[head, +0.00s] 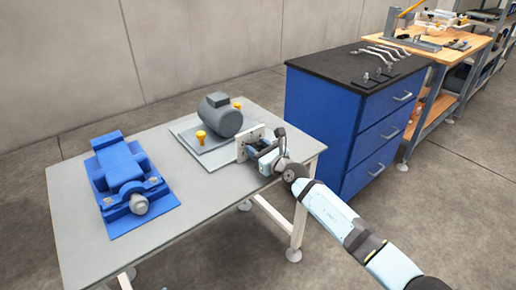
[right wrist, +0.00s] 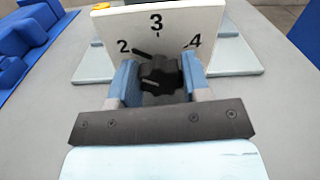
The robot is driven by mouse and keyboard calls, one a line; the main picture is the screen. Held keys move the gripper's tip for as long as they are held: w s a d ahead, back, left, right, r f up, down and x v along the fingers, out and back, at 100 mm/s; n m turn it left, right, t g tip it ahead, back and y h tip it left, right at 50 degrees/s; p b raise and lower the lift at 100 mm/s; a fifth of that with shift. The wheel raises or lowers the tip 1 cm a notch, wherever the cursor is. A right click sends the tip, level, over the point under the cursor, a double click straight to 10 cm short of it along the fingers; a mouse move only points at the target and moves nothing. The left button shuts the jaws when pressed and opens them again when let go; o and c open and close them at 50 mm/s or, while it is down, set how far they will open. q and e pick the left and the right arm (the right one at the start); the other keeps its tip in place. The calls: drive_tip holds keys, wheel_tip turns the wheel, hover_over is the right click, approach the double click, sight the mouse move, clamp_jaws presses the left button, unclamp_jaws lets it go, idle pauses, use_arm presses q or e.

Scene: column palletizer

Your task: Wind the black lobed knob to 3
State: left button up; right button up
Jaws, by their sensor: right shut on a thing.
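The black lobed knob (right wrist: 159,75) sits on the front of an upright white dial plate (right wrist: 205,30) marked 2, 3 and 4. A dark pointer-like mark at the knob's upper left points toward the 2, away from the 3 at the top. My right gripper (right wrist: 160,85) is shut on the knob, with one blue finger on each side of it. In the head view my right gripper (head: 264,160) is at the dial plate (head: 250,142) on the table's right side, and it hides the knob. My left gripper is not in view.
A grey motor (head: 218,117) stands on a pale base plate behind the dial, with yellow knobs (head: 201,136) beside it. A blue vise-like machine (head: 128,180) is on the table's left. A blue drawer cabinet (head: 335,115) stands close to the right. The table's front middle is clear.

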drive_tip(key=shift+m+p, duration=0.45)
drive_tip(key=shift+m, duration=0.55)
drive_tip(key=shift+d+r+m+p, duration=0.1)
drive_tip(key=shift+m+p, duration=0.25)
drive_tip(key=shift+m, duration=1.05)
drive_tip(key=m+p, duration=0.2)
drive_tip(key=m, duration=0.2)
drive_tip(key=shift+m, duration=0.6)
drive_tip(key=shift+w+f+m+p, duration=0.1)
drive_tip(key=shift+f+m+p, duration=0.1)
drive_tip(key=shift+m+p, duration=0.35)
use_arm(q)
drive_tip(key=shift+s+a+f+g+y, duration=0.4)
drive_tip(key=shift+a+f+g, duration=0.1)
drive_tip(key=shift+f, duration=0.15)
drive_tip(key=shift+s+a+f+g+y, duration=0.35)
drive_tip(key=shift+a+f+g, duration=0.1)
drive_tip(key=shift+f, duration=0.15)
use_arm(e)
drive_tip(key=shift+m, duration=0.25)
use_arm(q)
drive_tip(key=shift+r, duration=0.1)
